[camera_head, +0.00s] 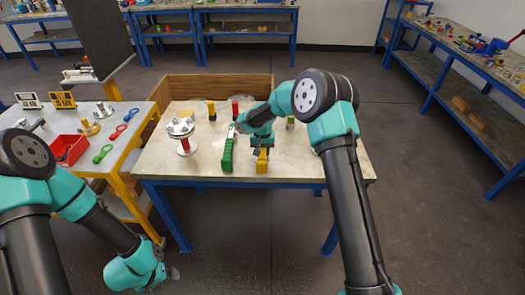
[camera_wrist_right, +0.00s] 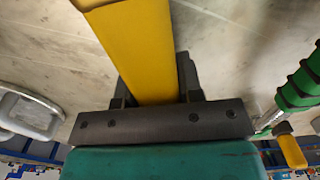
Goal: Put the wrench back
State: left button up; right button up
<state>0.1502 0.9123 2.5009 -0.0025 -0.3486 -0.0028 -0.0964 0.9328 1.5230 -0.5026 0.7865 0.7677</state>
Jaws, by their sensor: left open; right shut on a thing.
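My right gripper (camera_head: 262,146) is low over the middle table, shut on a yellow bar-shaped handle (camera_head: 262,165). In the right wrist view the yellow handle (camera_wrist_right: 135,45) runs between the fingers (camera_wrist_right: 150,90); I cannot tell what its hidden end is. A green ridged handle with a metal shaft (camera_head: 228,155) lies just left of it; it also shows in the right wrist view (camera_wrist_right: 300,85). Blue (camera_head: 131,114), red (camera_head: 117,131) and green (camera_head: 103,153) wrench-shaped tools lie on the left side table. My left gripper (camera_head: 172,273) is open and empty, low in front of the tables.
A flanged metal vessel (camera_head: 183,130) stands on the middle table (camera_head: 155,162). Yellow (camera_head: 211,110) and red (camera_head: 235,107) upright pieces stand behind, before a wooden back board (camera_head: 190,88). A red bin (camera_head: 68,149) sits on the side table. The table's front left is clear.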

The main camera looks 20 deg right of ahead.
jog(key=shift+f, duration=0.5)
jog(key=o, duration=1.6)
jog(key=shift+c, duration=0.2)
jog(key=shift+r, duration=3.5)
